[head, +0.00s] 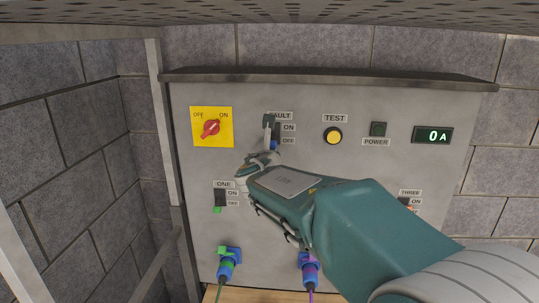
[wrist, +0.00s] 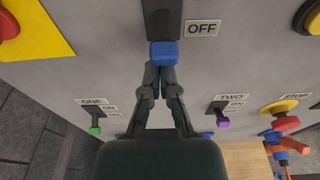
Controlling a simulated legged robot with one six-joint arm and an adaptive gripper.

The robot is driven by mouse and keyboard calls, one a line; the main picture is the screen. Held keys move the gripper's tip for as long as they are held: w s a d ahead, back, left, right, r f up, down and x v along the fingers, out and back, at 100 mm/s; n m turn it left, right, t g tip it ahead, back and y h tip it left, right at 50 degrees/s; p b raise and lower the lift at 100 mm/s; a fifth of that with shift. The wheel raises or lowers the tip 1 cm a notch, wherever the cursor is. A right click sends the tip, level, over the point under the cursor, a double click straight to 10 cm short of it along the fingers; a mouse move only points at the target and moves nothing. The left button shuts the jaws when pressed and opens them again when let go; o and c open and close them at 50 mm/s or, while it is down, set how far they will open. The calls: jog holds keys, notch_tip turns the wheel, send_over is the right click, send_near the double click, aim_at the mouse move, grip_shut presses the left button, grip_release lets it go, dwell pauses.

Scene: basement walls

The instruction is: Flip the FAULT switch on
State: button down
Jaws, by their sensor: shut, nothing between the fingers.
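The FAULT switch sits on the grey panel, upper middle, under a partly covered FAULT label (head: 283,115) with ON above OFF. Its dark body (wrist: 160,18) and blue lever tip (wrist: 163,54) show in the wrist view, the tip at the lower end beside the OFF label (wrist: 201,28). In the head view the blue tip (head: 274,145) shows low, near OFF. My gripper (wrist: 160,67) is shut and empty, its fingertips close together right at the underside of the blue tip; I cannot tell if they touch.
A yellow plate with a red rotary knob (head: 211,129) is left of the switch. A yellow TEST button (head: 333,136) and ammeter reading 0 A (head: 432,135) are right. Switch ONE (head: 220,198) and blue plugs (head: 228,262) are below. A red STOP button (wrist: 285,123) shows lower right.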

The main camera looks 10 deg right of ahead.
jog(key=shift+s+r+g, duration=0.2)
jog(key=shift+r+g, duration=0.35)
jog(key=shift+g, duration=0.25)
jog(key=shift+r, duration=0.15)
jog(key=shift+s+a+r, duration=0.1)
jog(key=shift+s+r, duration=0.05)
jog(key=shift+r, duration=0.5)
jog(key=shift+f, duration=0.15)
